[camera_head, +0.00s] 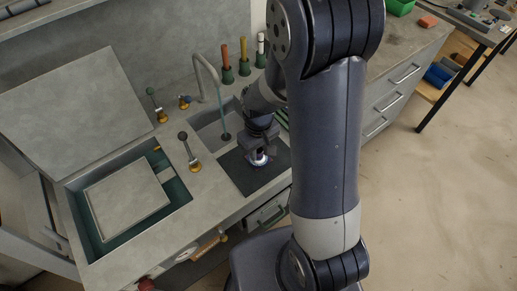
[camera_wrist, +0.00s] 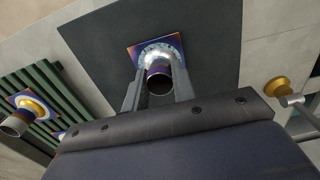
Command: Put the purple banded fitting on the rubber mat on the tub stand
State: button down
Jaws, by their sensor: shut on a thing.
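A fitting with a square purplish plate, a silver flange and a purple-banded pipe (camera_wrist: 158,73) is between the fingers of my gripper (camera_wrist: 157,80) in the wrist view. My gripper is shut on it. In the head view my gripper (camera_head: 259,148) points down, with the fitting's pale flange (camera_head: 260,158) low between the fingers. The dark rubber mat (camera_head: 236,174) lies under them on the grey worktop beside the sink. The mat also shows in the wrist view (camera_wrist: 95,50) around the plate. I cannot tell whether the plate touches the mat.
In the wrist view, a fitting with a gold flange (camera_wrist: 35,106) stands on a green slatted rack (camera_wrist: 62,96) at left. A brass valve with a lever (camera_head: 195,165) stands left of the mat. The sink (camera_head: 217,132) and its curved tap (camera_head: 207,64) are behind.

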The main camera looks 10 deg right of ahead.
aim_at(259, 150)
jog(key=shift+f, duration=0.1)
jog(key=shift+f, duration=0.15)
jog(key=c, duration=1.2)
grip_release()
jog(key=shift+o, duration=0.2)
notch_tip(259, 150, up, 12)
jog(key=shift+r, duration=0.25)
